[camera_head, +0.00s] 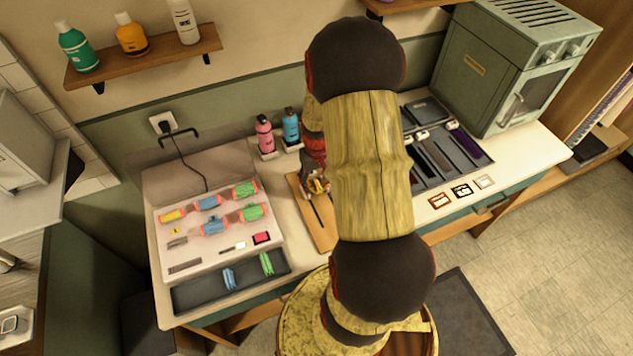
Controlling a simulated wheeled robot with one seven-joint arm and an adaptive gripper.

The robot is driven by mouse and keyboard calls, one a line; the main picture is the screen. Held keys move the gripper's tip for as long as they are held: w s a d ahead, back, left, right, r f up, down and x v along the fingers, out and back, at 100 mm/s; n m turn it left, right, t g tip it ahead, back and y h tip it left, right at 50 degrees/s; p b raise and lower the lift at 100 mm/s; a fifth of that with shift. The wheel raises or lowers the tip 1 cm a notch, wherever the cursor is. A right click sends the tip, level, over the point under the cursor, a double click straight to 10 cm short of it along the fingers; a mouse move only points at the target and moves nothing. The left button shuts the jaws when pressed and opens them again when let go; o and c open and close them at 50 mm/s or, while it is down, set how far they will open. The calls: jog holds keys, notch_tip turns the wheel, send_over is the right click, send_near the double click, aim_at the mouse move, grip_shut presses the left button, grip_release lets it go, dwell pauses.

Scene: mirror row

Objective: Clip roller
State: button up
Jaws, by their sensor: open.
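Several hair rollers lie on a pale panel (207,258) at the left of the counter: a yellow roller (172,215), blue rollers (208,203) (214,226) and green rollers (244,190) (251,213), with reddish ends. A dark tray (200,295) along the panel's front holds a blue clip (229,279) and a green clip (267,264). My gripper (318,186) is open, low over a wooden board (322,235) right of the panel. It is small and partly hidden by my arm; I cannot tell what lies between its fingers.
A pink bottle (264,136) and a blue bottle (291,126) stand behind the board. A dark organiser (466,153) and a grey-green cabinet (490,75) are on the right. A black cord (196,155) runs from the wall outlet. My arm covers the counter's middle.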

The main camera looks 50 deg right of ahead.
dwell(0.7)
jog(key=o, duration=0.5)
jog(key=shift+c, duration=0.2)
jog(key=shift+o, duration=0.4)
jog(key=shift+r, duration=0.15)
jog(key=shift+r+p, duration=2.65)
jog(key=shift+r, duration=0.8)
